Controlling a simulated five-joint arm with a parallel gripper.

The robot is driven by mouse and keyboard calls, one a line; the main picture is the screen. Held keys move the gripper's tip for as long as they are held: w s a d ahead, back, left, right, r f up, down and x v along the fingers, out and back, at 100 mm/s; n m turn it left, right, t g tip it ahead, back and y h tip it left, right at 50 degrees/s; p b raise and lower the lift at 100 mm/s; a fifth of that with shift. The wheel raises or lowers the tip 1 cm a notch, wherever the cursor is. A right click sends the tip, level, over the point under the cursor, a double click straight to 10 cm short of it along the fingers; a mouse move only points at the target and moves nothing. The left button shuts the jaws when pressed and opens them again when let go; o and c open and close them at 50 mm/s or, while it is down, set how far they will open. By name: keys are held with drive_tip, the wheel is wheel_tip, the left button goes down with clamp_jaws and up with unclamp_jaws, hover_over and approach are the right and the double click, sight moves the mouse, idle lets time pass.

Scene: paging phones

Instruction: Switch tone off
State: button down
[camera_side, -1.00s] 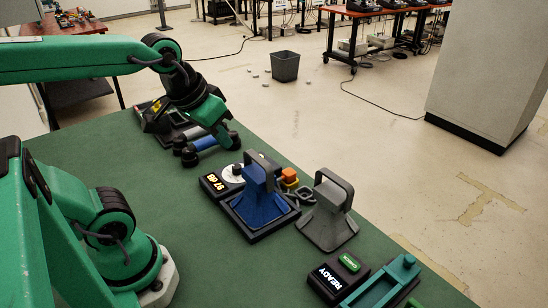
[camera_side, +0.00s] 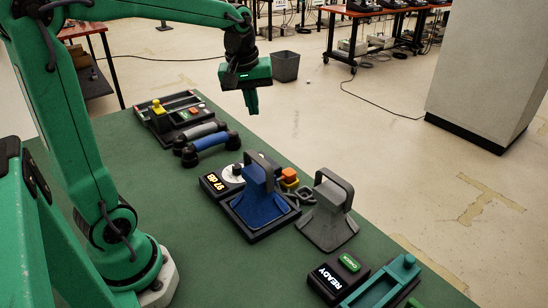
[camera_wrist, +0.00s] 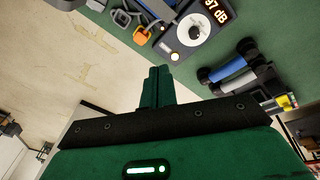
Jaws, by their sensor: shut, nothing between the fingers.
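My gripper (camera_side: 252,106) is shut and empty, held up in the air beyond the far edge of the green table, pointing down. Its closed fingers also show in the wrist view (camera_wrist: 157,80). No switch labelled tone can be read. A dark unit with a lit display (camera_side: 214,182) and a white dial (camera_side: 233,173) sits on the table; the wrist view shows the display (camera_wrist: 217,10) reading 97 dB and the dial (camera_wrist: 195,28).
A blue handset (camera_side: 213,144) and a grey handset (camera_side: 201,130) lie before the panel. A blue handled block (camera_side: 258,202), a grey handled block (camera_side: 328,218), an orange block (camera_side: 288,175) and a READY box (camera_side: 328,279) stand nearer. The table's near left is bare.

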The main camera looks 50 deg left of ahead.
drive_tip(key=w+a+f+n+g, duration=0.2)
drive_tip(key=w+a+f+n, duration=0.5)
drive_tip(key=a, duration=0.3)
drive_tip(key=shift+w+f+h, duration=0.25)
drive_tip(key=shift+w+h, duration=0.05)
drive_tip(key=shift+w, duration=0.2)
drive_tip(key=shift+f, duration=0.1)
wheel_tip(320, 180, down, 14)
drive_tip(key=shift+r, duration=0.1)
idle(0.6)
drive_tip(key=shift+s+f, duration=0.1)
drive_tip(key=shift+f, duration=1.05)
drive_tip(key=shift+r, duration=0.1)
wheel_tip(320, 180, up, 15)
drive_tip(key=shift+w, duration=0.25)
